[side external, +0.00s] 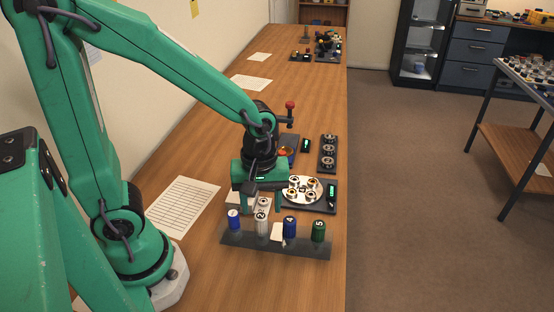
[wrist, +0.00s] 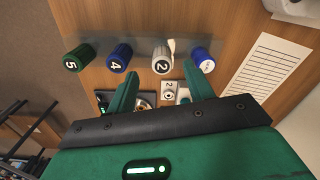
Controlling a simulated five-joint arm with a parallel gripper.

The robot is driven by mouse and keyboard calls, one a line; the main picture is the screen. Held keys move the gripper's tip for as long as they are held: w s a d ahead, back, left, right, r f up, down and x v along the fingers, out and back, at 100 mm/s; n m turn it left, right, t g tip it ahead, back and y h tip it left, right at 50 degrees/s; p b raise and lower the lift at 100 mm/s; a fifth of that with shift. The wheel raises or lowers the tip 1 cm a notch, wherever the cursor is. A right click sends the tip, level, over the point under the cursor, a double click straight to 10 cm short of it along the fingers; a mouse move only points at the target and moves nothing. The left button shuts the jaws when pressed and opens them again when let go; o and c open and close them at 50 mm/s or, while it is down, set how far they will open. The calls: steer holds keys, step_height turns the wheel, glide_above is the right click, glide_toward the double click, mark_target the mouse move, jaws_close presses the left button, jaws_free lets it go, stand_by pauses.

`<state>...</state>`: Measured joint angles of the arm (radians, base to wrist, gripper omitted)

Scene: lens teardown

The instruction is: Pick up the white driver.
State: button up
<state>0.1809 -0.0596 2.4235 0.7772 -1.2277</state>
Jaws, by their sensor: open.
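In the wrist view the white driver (wrist: 162,58) shows just beyond and between my fingertips. My gripper (side external: 264,206) is open and empty, close behind the rack. The wrist view shows the open gripper (wrist: 160,72) with its fingers apart and nothing between their tips. The lower shaft of the white driver is hidden in the side view.
A blue driver (side external: 234,219) is left of the white one; blue driver 4 (side external: 290,227) and green driver 5 (side external: 318,231) are right. A tray with a round white part (side external: 302,188) lies behind. A paper sheet (side external: 184,206) lies left on the table.

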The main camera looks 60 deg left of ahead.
mark_target(261, 216)
steer(key=shift+a+f, duration=0.15)
steer(key=shift+f, duration=2.4)
steer(key=c, duration=1)
steer(key=shift+r, duration=0.2)
steer(key=shift+r, duration=0.8)
steer(key=shift+s+d+r, duration=0.1)
steer(key=shift+r, duration=0.5)
steer(key=shift+s+d+r, duration=0.1)
steer(key=shift+r, duration=0.5)
steer(key=s+d+r, duration=0.4)
steer(key=s+d, duration=0.1)
steer(key=s+d+r, duration=0.2)
steer(key=d, duration=0.1)
steer(key=shift+s+d+r, duration=0.15)
steer(key=shift+d+r, duration=0.1)
steer(key=shift+r, duration=0.1)
